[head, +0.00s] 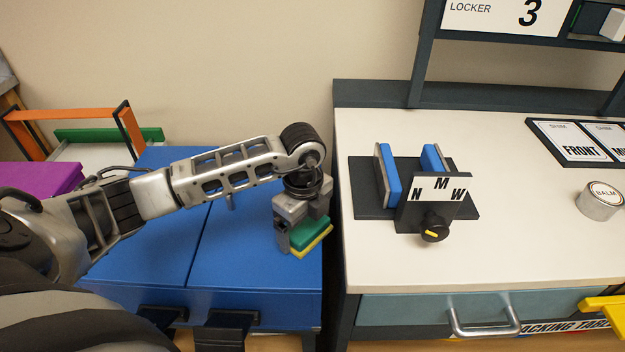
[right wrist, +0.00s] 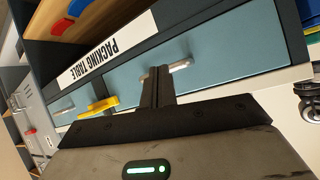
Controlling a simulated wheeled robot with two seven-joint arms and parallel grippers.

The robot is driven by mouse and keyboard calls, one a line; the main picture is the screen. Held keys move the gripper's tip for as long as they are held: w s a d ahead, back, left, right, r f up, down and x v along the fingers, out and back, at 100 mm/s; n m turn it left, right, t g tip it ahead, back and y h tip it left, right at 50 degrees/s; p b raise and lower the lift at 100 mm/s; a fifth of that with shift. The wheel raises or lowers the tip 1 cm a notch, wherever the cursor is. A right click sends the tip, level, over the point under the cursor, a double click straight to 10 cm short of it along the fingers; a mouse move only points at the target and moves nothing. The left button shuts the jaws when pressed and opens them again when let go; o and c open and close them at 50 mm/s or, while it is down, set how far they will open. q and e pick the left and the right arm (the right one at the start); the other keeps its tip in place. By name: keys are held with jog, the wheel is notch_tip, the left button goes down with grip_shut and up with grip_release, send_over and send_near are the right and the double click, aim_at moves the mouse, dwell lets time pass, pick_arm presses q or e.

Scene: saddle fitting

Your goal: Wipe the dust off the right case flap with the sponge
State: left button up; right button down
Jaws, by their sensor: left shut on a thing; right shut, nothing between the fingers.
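The sponge (head: 313,238), green with a yellow layer below, is in my left gripper (head: 299,226). My left gripper is shut on it and points down over the right edge of the right case flap (head: 245,245). The flap is blue and lies flat beside the left flap (head: 145,250), with a seam between them. I see no clear dust on it at this size. I cannot tell if the sponge touches the flap. My right gripper (right wrist: 157,85) is shut and empty in the right wrist view, in front of a teal drawer.
A cream table (head: 400,262) stands right of the case, past a narrow gap. It bears a black stand with blue pads (head: 437,215) and a balm tin (head: 598,201). A drawer handle (head: 484,318) and a yellow handle (head: 605,306) stick out in front. A purple box (head: 40,178) lies left.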

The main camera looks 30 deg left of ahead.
pick_arm(q)
jog(key=r, duration=0.1)
jog(key=r+p, duration=0.1)
jog(key=shift+w+d+r, duration=0.15)
jog(key=shift+d+r, duration=0.05)
jog(key=shift+r, duration=0.1)
jog(key=shift+r+p, duration=0.35)
jog(key=shift+p, duration=0.25)
notch_tip(320, 180, up, 4)
jog(key=p, duration=0.3)
jog(key=shift+f, duration=0.15)
jog(key=shift+r+p, duration=0.55)
pick_arm(e)
jog(key=shift+s+d+r+n+g+h, duration=0.15)
jog(key=shift+d+r+n+g, duration=0.1)
jog(key=shift+r, duration=0.2)
jog(key=shift+s+d+r+n+g+h, duration=0.15)
jog(key=shift+d+r, duration=0.1)
jog(key=shift+r, duration=0.2)
jog(key=shift+w+r, duration=0.1)
jog(key=shift+w, duration=0.05)
